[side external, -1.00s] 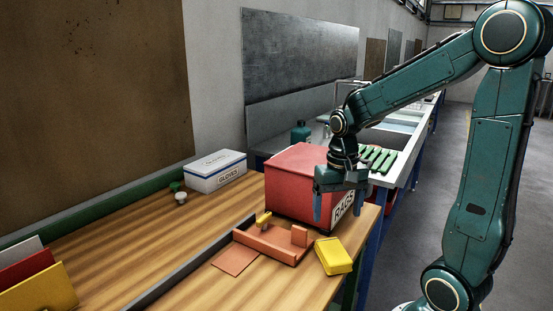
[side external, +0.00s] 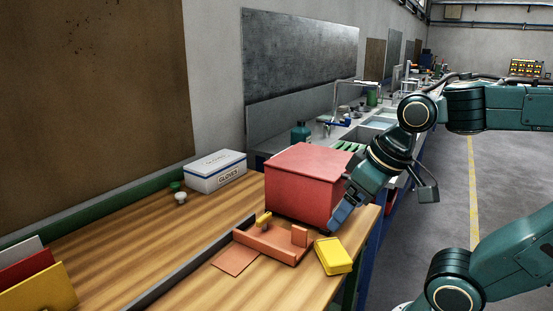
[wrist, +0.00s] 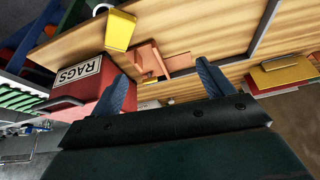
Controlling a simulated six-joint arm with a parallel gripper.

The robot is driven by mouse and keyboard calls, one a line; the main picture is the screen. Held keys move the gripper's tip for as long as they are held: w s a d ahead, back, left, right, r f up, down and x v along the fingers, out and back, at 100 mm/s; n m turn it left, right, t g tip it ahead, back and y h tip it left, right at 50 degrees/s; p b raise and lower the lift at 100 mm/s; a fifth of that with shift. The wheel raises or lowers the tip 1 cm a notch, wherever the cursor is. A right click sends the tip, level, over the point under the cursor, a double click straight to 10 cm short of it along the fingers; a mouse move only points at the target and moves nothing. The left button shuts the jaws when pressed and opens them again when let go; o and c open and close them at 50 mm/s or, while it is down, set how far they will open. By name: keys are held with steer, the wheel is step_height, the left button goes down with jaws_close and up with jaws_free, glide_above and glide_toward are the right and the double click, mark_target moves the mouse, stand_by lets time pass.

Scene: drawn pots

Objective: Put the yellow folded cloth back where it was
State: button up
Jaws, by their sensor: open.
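The yellow folded cloth (side external: 333,257) lies on the wooden bench near its right edge, just right of an orange holder (side external: 270,243). It also shows at the top left of the wrist view (wrist: 120,31). The red box (side external: 303,180) stands behind the cloth; its RAGS label reads clearly in the wrist view (wrist: 80,73). My gripper (side external: 338,218) is tilted, beside the box's front right corner and above the cloth, apart from it. In the wrist view my gripper (wrist: 162,70) has its two fingers wide apart with nothing between them.
A small yellow piece (side external: 264,220) stands at the holder, and a flat orange square (side external: 236,261) lies before it. A white GLOVES box (side external: 215,171) is at the back. Coloured upright panels (side external: 38,285) stand at front left. The left bench has clear wood.

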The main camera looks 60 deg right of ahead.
steer(key=shift+s+a+r+n+t, duration=0.25)
steer(key=shift+s+a+n+t, duration=0.05)
steer(key=shift+s+a+n, duration=0.35)
steer(key=shift+d, duration=0.1)
stand_by(0.5)
